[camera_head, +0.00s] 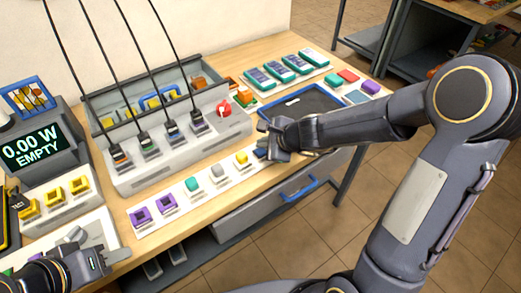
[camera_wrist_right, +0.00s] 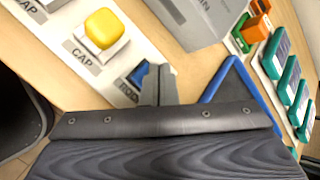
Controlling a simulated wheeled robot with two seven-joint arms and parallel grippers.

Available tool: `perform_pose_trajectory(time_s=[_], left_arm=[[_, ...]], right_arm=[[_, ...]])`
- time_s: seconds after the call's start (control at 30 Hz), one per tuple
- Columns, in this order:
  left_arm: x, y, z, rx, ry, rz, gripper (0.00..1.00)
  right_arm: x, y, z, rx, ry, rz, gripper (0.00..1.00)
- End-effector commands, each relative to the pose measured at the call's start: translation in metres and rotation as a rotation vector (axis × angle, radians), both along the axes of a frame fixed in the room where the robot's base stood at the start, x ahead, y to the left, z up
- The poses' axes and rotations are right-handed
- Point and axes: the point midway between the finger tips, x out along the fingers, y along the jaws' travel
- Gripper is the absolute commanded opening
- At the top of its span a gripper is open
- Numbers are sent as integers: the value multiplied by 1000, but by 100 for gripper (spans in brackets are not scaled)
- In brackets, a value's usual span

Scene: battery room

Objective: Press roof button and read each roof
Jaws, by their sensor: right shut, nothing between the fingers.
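A row of coloured buttons lies on a white strip (camera_head: 205,197) along the table's front. The blue button (camera_wrist_right: 138,75) is at the row's right end, with a partly hidden label that seems to read ROOF. In the head view it is mostly covered by my right gripper (camera_head: 268,148). That gripper is shut and empty. Its fingertips (camera_wrist_right: 158,85) are right beside or over the blue button; I cannot tell if they touch it. The yellow button (camera_wrist_right: 102,29), labelled CAP, is just left. My left gripper (camera_head: 100,260) is at the lower left; its finger gap is unclear.
A meter (camera_head: 36,148) reads 0.00 W EMPTY. A grey rack (camera_head: 165,172) with several cabled plugs stands behind the buttons. A blue-rimmed tray (camera_head: 325,105) and several teal devices (camera_head: 280,71) are at the right. A drawer with a blue handle (camera_head: 299,189) is below.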

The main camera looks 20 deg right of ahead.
Motion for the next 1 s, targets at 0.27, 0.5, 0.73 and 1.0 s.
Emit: perform_pose_trajectory(time_s=[0.27, 0.5, 0.73, 1.0], left_arm=[[0, 0, 0, 0, 0, 0, 36], [0, 0, -6, 0, 0, 0, 36], [0, 0, -10, 0, 0, 0, 36], [0, 0, -9, 0, 0, 0, 36]], right_arm=[[0, 0, 0, 0, 0, 0, 0], [0, 0, -5, 0, 0, 0, 0], [0, 0, -9, 0, 0, 0, 0], [0, 0, -8, 0, 0, 0, 0]])
